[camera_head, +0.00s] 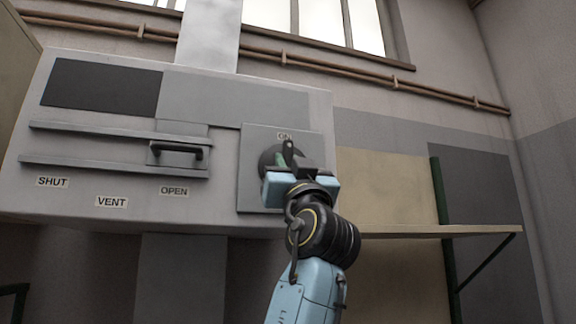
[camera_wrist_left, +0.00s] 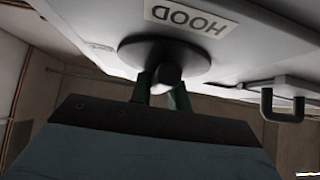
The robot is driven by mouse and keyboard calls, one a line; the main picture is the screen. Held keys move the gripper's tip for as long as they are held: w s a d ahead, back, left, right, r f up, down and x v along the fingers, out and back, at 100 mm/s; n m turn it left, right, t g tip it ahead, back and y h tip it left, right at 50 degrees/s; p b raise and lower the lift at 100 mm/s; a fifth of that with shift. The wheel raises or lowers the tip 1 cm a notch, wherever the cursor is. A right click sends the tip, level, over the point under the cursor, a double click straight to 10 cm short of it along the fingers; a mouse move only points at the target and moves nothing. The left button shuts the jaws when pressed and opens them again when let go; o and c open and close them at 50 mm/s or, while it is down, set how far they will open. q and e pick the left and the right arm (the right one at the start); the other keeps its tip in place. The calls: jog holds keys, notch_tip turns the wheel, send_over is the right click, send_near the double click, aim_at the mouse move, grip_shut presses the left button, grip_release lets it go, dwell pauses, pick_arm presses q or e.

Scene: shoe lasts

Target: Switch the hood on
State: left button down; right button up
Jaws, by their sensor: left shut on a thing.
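The hood's switch is a dark round knob (camera_head: 267,160) on a grey plate (camera_head: 250,190) at the right of the hood's front. An ON label (camera_head: 284,136) sits above it. My left gripper (camera_head: 288,163) is in front of the knob and shut on its raised grip, which stands roughly upright just below ON. The gripper hides the knob's lower part. In the left wrist view the knob's round base (camera_wrist_left: 190,58) shows beside the HOOD label (camera_wrist_left: 187,17), with dark green fingers around the grip. My right gripper is not in view.
A slider handle (camera_head: 178,150) runs between two rails left of the knob, above labels SHUT (camera_head: 52,182), VENT (camera_head: 111,202) and OPEN (camera_head: 174,191). A shelf (camera_head: 430,231) with a green post (camera_head: 440,200) is at the right. Pipes cross the wall above.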

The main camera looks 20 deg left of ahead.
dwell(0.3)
pick_arm(q)
jog(key=c, duration=1.3)
grip_release()
jog(key=shift+c, duration=0.2)
jog(key=b+v, duration=0.4)
jog(key=v, duration=0.9)
jog(key=shift+s+d+f, duration=0.15)
